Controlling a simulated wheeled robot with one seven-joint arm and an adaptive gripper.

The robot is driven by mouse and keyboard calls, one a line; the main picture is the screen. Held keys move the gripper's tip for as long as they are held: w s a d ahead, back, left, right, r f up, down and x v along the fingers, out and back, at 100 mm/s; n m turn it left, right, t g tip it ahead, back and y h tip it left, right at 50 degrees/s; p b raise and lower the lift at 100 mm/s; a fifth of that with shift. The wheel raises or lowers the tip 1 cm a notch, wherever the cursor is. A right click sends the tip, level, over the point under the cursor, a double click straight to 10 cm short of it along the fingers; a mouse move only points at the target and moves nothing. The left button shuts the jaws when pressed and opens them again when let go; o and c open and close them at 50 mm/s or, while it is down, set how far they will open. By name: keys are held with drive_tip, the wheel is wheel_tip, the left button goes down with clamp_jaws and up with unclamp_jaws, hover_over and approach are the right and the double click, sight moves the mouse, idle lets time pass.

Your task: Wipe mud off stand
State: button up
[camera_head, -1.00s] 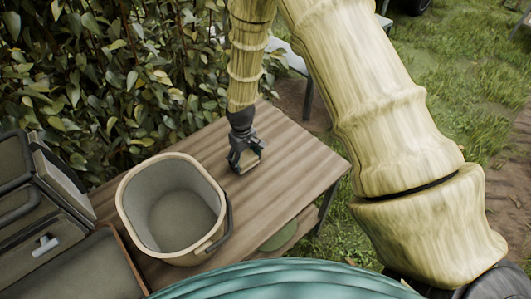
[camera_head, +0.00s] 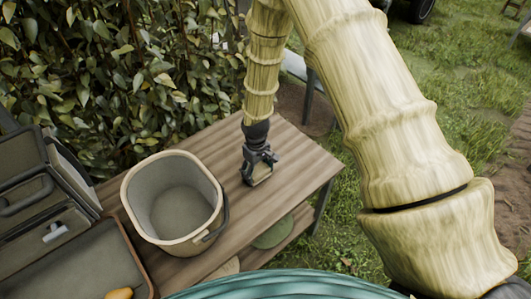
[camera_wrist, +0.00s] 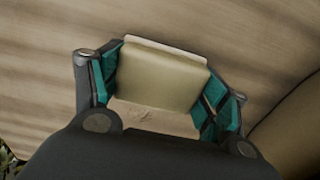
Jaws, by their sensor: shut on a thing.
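The stand is a wooden slatted table (camera_head: 300,150) beside a hedge. My gripper (camera_head: 260,176) points down at its top, right of the bucket. It is shut on a beige block-like sponge (camera_wrist: 160,76), held between teal finger pads in the wrist view. The sponge is at or very near the wood; I cannot tell if it touches. A pale tan patch (camera_wrist: 145,116) shows between the fingers below the sponge in the wrist view; whether it is mud is unclear. No clear mud shows in the head view.
A cream-rimmed grey bucket (camera_head: 213,228) with a dark handle stands on the table, left of my gripper. Dark cases (camera_head: 30,205) and a brown tray (camera_head: 85,262) are at the left. A round green thing (camera_head: 274,234) lies on the lower shelf. The table's right end is clear.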

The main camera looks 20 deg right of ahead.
sight(256, 168)
drive_tip(key=r+p, duration=0.1)
drive_tip(key=r, duration=0.2)
drive_tip(key=shift+w+a+r+p, duration=0.2)
drive_tip(key=shift+r+p, duration=0.15)
drive_tip(key=shift+r, duration=0.05)
drive_tip(key=shift+d+r+p, duration=0.1)
drive_tip(key=shift+r+p, duration=1.3)
drive_tip(key=shift+r, duration=0.6)
